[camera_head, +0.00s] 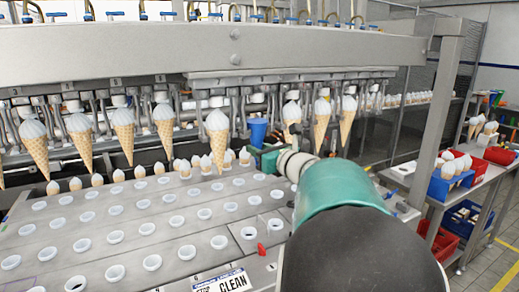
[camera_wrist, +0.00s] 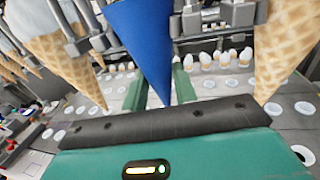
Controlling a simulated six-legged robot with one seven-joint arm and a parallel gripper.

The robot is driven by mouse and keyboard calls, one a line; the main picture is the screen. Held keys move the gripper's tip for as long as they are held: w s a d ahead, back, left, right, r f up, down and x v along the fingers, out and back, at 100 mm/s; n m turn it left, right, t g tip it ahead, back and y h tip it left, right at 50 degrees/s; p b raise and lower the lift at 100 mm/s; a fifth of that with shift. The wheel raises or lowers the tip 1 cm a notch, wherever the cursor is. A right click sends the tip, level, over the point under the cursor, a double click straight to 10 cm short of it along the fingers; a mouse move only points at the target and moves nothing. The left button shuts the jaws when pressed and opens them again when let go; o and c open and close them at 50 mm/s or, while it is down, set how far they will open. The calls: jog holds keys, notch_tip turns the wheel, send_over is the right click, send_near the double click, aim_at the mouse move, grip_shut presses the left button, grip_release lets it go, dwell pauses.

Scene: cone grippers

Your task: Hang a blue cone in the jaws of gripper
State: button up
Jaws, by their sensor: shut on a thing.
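The blue cone (camera_head: 258,131) stands point down in the row of hanging cones, in a gap between two waffle cones. In the wrist view the blue cone (camera_wrist: 146,45) fills the upper middle, its tip low between my green fingers. My gripper (camera_head: 267,153) is shut on its lower part; my fingers also show in the wrist view (camera_wrist: 158,82). Metal machine jaws (camera_wrist: 188,22) are close beside the cone's upper part. Whether they touch or hold it, I cannot tell. Its rim is out of the wrist view.
Waffle cones with white tops (camera_head: 217,135) hang on both sides, one (camera_wrist: 284,45) close on the right. Below is a grey plate (camera_head: 140,240) with rows of white-rimmed holes and a red piece (camera_head: 262,249). A steel post (camera_head: 432,120) and a bin shelf stand right.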

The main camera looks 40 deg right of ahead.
jog(key=o, duration=1.2)
jog(key=shift+o, duration=0.2)
jog(key=s+a, duration=0.2)
jog(key=s, duration=0.6)
jog(key=shift+s+a, duration=0.3)
jog(key=shift+a, duration=0.05)
dwell(0.7)
